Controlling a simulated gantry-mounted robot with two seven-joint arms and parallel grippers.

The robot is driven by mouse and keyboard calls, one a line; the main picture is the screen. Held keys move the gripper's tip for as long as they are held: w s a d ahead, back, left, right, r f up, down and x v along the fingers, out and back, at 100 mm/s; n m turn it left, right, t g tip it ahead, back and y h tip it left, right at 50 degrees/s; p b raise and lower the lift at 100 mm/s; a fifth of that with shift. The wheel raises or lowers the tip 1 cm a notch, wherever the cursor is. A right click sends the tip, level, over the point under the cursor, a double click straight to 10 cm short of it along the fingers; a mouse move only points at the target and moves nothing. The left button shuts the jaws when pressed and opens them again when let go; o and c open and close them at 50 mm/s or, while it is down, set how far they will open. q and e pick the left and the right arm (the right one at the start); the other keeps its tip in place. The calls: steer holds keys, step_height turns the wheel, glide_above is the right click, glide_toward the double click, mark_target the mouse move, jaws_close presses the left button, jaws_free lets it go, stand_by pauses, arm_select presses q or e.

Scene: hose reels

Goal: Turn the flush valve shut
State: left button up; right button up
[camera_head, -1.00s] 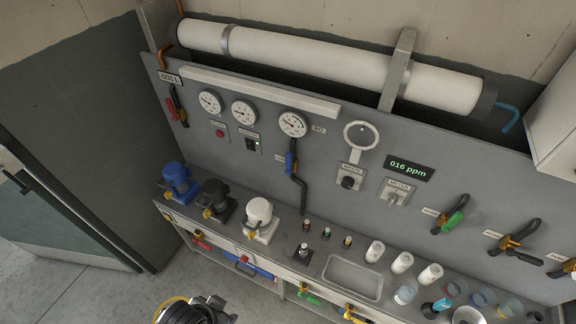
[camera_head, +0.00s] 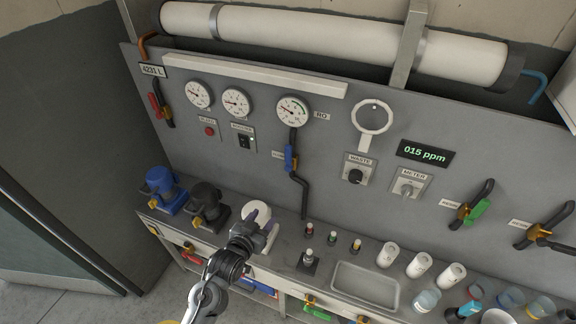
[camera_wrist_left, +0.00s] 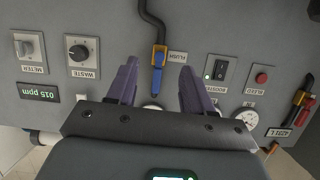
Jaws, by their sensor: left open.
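The flush valve has a blue lever (camera_head: 290,158) on a dark pipe on the grey panel, below the third gauge. The lever lies roughly in line with the pipe. In the left wrist view, which is turned upside down, the blue lever (camera_wrist_left: 157,80) hangs from a brass body beside the FLUSH label. My left gripper (camera_head: 258,218) is in front of the white pump, below the valve and apart from it. Its purple fingers (camera_wrist_left: 159,68) are open and empty, and the lever appears between them in the wrist view. My right gripper is not in view.
A blue pump (camera_head: 163,188), a black pump (camera_head: 207,205) and a white pump (camera_head: 258,236) stand on the bench. Small bottles and a sink tray (camera_head: 366,286) are to the right. Gauges and switches surround the valve. The panel's lower middle is clear.

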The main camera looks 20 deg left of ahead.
arm_select(q)
steer(key=w+r+t+b, duration=0.15)
steer(key=w+b, duration=0.25)
steer(key=w, duration=0.4)
steer(key=t+b, duration=0.2)
steer(key=b, duration=0.1)
glide_toward(287, 151)
steer(key=w, duration=0.2)
steer(key=shift+n, duration=0.3)
steer(key=shift+w+d+f, duration=0.1)
steer(key=shift+w+d, duration=0.05)
steer(key=shift+w, duration=2.1)
steer(key=shift+w+d, duration=0.15)
steer(key=shift+w, duration=2.15)
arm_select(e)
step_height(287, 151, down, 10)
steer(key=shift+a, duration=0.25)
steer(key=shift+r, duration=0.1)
arm_select(q)
jaws_close()
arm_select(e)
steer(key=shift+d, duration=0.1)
